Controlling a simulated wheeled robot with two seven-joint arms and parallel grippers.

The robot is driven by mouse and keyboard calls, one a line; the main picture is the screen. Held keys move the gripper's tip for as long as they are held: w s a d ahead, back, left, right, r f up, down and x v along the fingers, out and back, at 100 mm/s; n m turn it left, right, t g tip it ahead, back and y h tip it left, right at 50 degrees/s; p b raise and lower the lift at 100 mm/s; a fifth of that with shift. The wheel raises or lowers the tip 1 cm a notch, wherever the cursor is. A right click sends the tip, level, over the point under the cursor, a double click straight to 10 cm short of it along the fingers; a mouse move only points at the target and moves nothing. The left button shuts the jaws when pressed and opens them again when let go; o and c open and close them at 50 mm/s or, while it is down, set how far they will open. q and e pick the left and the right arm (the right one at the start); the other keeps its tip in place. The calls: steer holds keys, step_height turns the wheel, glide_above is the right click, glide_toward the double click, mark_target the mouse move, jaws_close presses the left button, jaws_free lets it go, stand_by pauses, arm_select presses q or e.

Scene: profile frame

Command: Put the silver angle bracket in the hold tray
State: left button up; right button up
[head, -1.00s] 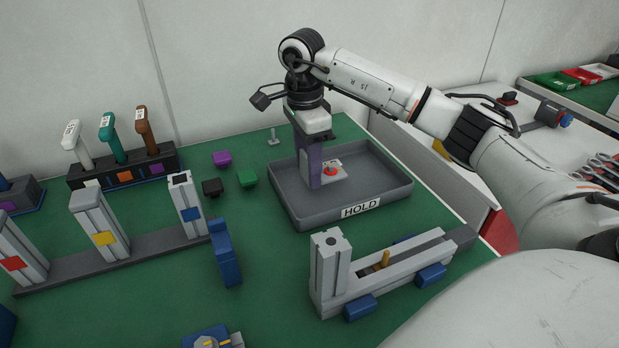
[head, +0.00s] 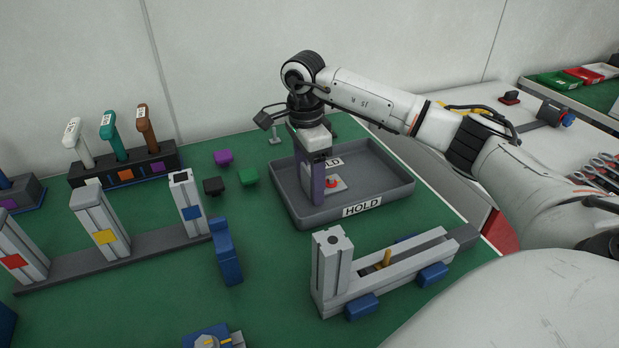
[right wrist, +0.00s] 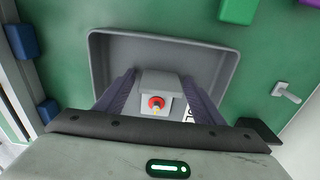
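The hold tray (head: 397,199) is a grey tray with a HOLD label on its front wall. It also shows in the right wrist view (right wrist: 97,55). My right gripper (head: 320,202) points down inside the tray's outline, its purple fingers low over the floor. The silver angle bracket (head: 341,187) with a red round mark is at the fingertips. In the right wrist view the bracket (right wrist: 160,82) sits between the two fingers (right wrist: 160,88), which close on its sides. I cannot tell whether the bracket touches the tray floor. My left gripper is not in view.
An aluminium profile frame (head: 331,275) with blue clamps stands in front of the tray. Green (head: 249,178), black (head: 213,187) and purple (head: 223,157) blocks lie left of it. A tool rack (head: 125,172) stands at the back left. The rest of the tray is clear.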

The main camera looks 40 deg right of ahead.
steer(key=r, duration=0.8)
steer(key=r+p, duration=0.1)
steer(key=r, duration=0.3)
steer(key=shift+w+a+r, duration=0.1)
steer(key=shift+a+r, duration=0.05)
steer(key=shift+a, duration=0.15)
